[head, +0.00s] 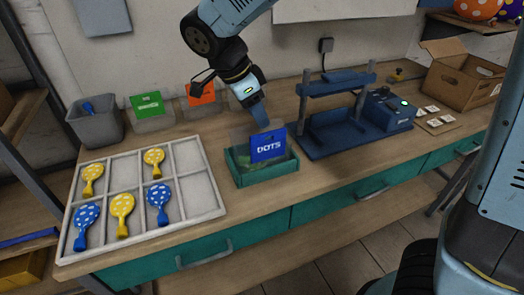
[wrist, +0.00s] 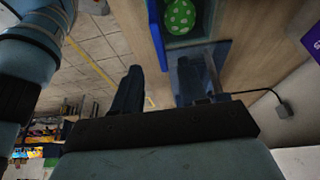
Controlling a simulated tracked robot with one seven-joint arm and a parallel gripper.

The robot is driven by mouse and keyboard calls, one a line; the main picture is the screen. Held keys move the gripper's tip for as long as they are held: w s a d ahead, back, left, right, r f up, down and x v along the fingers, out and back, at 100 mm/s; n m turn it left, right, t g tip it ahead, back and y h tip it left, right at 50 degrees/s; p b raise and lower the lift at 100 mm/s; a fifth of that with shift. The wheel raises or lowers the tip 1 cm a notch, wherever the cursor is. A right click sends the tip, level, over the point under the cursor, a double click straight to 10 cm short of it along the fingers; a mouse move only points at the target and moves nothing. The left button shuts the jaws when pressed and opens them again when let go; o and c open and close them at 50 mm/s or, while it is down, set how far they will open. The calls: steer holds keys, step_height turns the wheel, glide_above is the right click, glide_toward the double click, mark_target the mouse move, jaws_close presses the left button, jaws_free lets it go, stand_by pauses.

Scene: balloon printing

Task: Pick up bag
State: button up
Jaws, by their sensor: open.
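The bag (head: 268,146) has a blue header card reading "DOTS" and stands upright in a small green tray (head: 262,178) on the workbench. A green dotted balloon (wrist: 180,16) shows at the top of the wrist view, beside a blue edge. My gripper (head: 262,121) points down just above and behind the header card. In the wrist view my gripper (wrist: 160,84) has its two fingers apart with nothing seen between them. I cannot tell whether a finger touches the bag.
A white divided tray (head: 190,165) with yellow and blue dotted balloons lies to the left. A blue press (head: 335,115) stands to the right, with a cardboard box (head: 455,80) beyond it. A grey bin (head: 95,125) and green and orange card packs stand along the back.

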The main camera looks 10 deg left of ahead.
mark_target(268, 132)
steer(key=x, duration=1)
steer(key=shift+w+d+f, duration=0.1)
steer(key=shift+d+f, duration=0.05)
steer(key=shift+f, duration=0.05)
jaws_close()
stand_by(0.3)
